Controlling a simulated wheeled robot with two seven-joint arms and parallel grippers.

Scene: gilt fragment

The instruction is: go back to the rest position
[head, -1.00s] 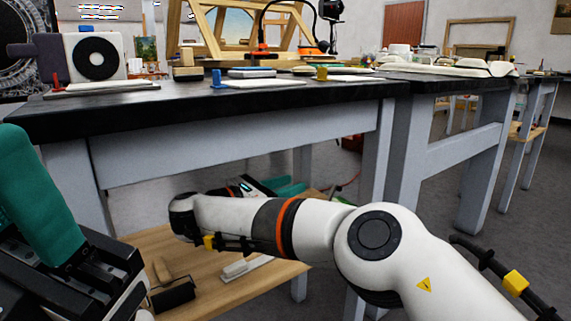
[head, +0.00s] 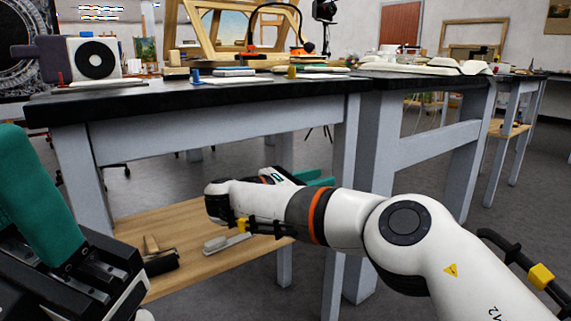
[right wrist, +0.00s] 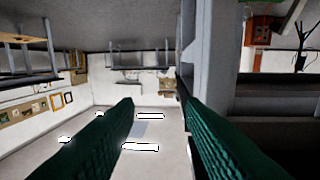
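My right arm reaches in from the lower right in the head view, bent at the elbow. Its right gripper (head: 316,178) shows partly behind the forearm, with teal fingers, in front of the table. In the right wrist view the right gripper (right wrist: 158,102) has its two teal fingers wide apart, with nothing between them. My left gripper (head: 45,205) is close at the left edge of the head view. Only one teal finger shows clearly, so its opening cannot be judged.
A dark-topped table (head: 230,97) with grey legs stands ahead, carrying a wooden easel frame (head: 187,35) and small items. Its low wooden shelf (head: 190,222) holds a roller (head: 160,262) and a pale block (head: 226,242).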

